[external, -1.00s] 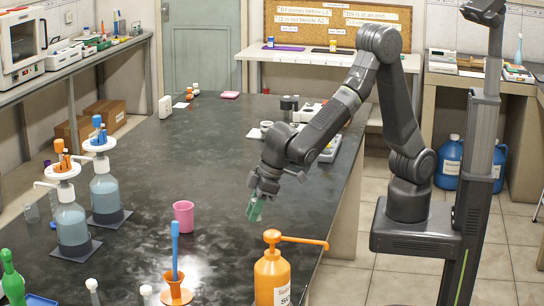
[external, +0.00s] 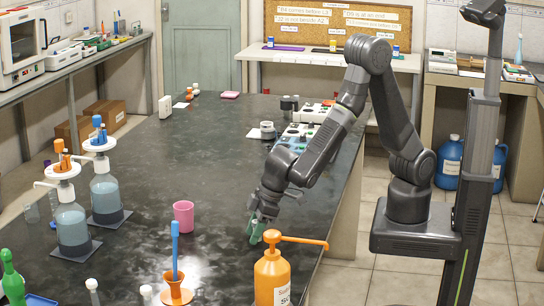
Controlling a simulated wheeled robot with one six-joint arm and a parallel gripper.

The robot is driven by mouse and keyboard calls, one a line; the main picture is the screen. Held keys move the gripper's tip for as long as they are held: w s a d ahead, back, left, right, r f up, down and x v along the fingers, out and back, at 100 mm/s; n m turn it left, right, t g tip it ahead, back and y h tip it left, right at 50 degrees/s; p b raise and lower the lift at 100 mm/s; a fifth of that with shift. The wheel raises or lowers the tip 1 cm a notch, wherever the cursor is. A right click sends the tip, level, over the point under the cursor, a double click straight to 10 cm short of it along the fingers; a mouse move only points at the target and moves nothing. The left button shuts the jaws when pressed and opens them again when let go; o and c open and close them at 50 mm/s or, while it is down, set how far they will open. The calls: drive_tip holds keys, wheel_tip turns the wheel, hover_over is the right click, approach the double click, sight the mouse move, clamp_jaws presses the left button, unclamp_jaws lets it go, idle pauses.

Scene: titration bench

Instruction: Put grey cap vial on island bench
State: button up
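The island bench (external: 140,170) is the long black-topped table in the middle. My gripper (external: 258,232), with green fingers, points down low over its right part, behind the orange pump bottle (external: 271,278). The fingers are small and partly hidden here, so I cannot tell whether they are open or shut, or whether a vial is between them. I cannot make out a grey cap vial for certain. Small dark-capped containers (external: 289,103) stand at the bench's far right.
A pink cup (external: 184,216) stands left of my gripper. An orange funnel-shaped holder (external: 175,289) with a blue stick is at the front. Dispenser bottles (external: 71,230) stand on the left. Trays (external: 299,135) lie beyond my forearm. The middle of the bench is clear.

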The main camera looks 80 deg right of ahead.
drive_tip(key=shift+o, duration=0.5)
drive_tip(key=shift+r, duration=0.55)
drive_tip(key=v, duration=1)
drive_tip(key=shift+s+r, duration=0.2)
drive_tip(key=shift+r, duration=0.1)
drive_tip(key=shift+o, duration=0.4)
drive_tip(key=shift+s+d+r, duration=0.1)
drive_tip(key=shift+d+r, duration=0.1)
drive_tip(key=shift+r, duration=0.1)
